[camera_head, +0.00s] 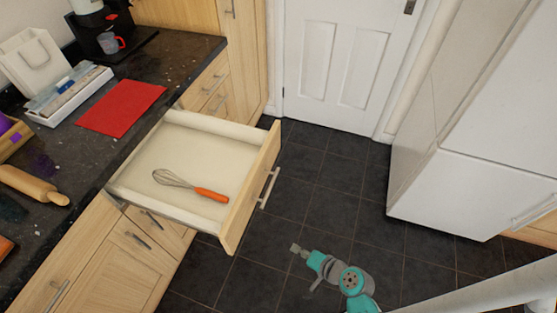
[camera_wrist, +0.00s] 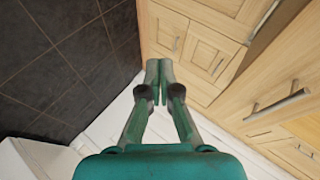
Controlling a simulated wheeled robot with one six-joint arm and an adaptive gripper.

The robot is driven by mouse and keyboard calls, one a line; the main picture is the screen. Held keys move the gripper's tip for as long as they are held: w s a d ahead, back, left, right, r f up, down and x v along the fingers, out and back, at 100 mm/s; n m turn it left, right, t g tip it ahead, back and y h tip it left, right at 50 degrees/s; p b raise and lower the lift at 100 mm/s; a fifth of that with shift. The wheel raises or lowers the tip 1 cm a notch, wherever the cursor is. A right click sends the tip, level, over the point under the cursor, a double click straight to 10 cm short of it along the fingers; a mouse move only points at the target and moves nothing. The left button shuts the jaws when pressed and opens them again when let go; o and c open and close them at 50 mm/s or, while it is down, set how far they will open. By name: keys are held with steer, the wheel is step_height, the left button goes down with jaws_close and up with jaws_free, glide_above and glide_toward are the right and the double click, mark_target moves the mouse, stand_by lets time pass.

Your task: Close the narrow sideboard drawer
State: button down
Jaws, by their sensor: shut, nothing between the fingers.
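The drawer (camera_head: 252,190) stands pulled out from the wooden sideboard, under the dark granite top. Its pale inside holds a whisk (camera_head: 190,186) with an orange handle. A metal bar handle (camera_head: 268,188) is on its front. My gripper (camera_head: 294,247) is in front of the drawer, to the lower right of its front panel in the head view, and apart from it. In the wrist view my gripper (camera_wrist: 159,98) has its fingertips together with nothing between them. A wooden front with a bar handle (camera_wrist: 278,105) shows at the right there; I cannot tell whether it is the same drawer.
A red mat (camera_head: 122,107), a white tray (camera_head: 70,97) and a rolling pin (camera_head: 32,184) lie on the counter (camera_head: 185,52). A white fridge-like cabinet (camera_head: 450,190) stands at the right. A white door (camera_head: 345,60) is behind. Dark tiled floor (camera_head: 325,185) lies clear between.

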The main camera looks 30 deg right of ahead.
steer(key=w+d+r+y, duration=0.2)
steer(key=w+d, duration=0.1)
steer(key=w, duration=0.3)
steer(key=n+t+y, duration=0.1)
steer(key=t+y, duration=0.2)
steer(key=y, duration=0.3)
glide_toward(270, 158)
steer(key=x, duration=0.7)
steer(key=shift+w+d+f, duration=0.1)
steer(key=shift+w+f, duration=0.15)
steer(key=shift+f, duration=0.05)
